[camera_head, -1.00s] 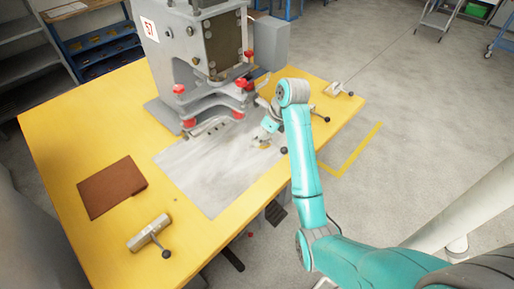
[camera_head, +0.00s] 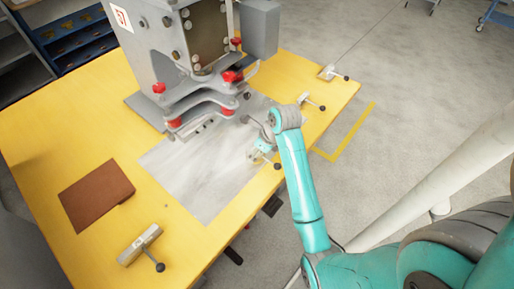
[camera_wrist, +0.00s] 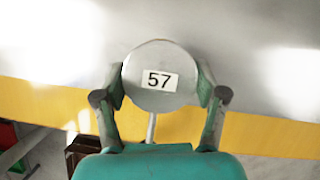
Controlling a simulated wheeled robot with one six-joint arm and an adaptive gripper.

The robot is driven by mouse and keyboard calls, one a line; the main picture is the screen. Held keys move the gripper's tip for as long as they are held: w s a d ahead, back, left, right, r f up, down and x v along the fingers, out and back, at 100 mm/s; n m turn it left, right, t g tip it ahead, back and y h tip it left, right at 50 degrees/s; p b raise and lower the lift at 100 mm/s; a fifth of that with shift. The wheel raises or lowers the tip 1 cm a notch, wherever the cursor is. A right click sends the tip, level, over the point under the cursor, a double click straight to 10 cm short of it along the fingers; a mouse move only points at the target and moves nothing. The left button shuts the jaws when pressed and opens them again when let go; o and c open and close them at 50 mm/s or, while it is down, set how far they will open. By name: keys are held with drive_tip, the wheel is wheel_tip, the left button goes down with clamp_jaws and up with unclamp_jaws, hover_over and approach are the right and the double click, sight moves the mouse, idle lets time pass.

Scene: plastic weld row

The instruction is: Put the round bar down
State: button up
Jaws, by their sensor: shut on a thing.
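The round bar (camera_wrist: 150,92) shows end-on in the wrist view as a grey disc with a white label reading 57. My gripper (camera_wrist: 160,88) has one finger on each side of it and is shut on it. A thin rod shows below the disc. In the head view my gripper (camera_head: 262,147) is low over the right part of the grey sheet (camera_head: 205,190); the bar is small and mostly hidden there, with a dark ball knob (camera_head: 277,166) beside it. I cannot tell whether the bar touches the sheet.
A grey press (camera_head: 185,60) with red knobs stands behind the sheet. A brown pad (camera_head: 96,196) and a grey block with a ball handle (camera_head: 140,245) lie at left on the yellow table (camera_head: 60,140). Two similar handled pieces (camera_head: 303,98) (camera_head: 327,72) lie at the right edge.

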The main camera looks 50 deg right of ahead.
drive_tip(key=shift+f, duration=0.5)
drive_tip(key=o, duration=1.6)
drive_tip(key=shift+f, duration=0.15)
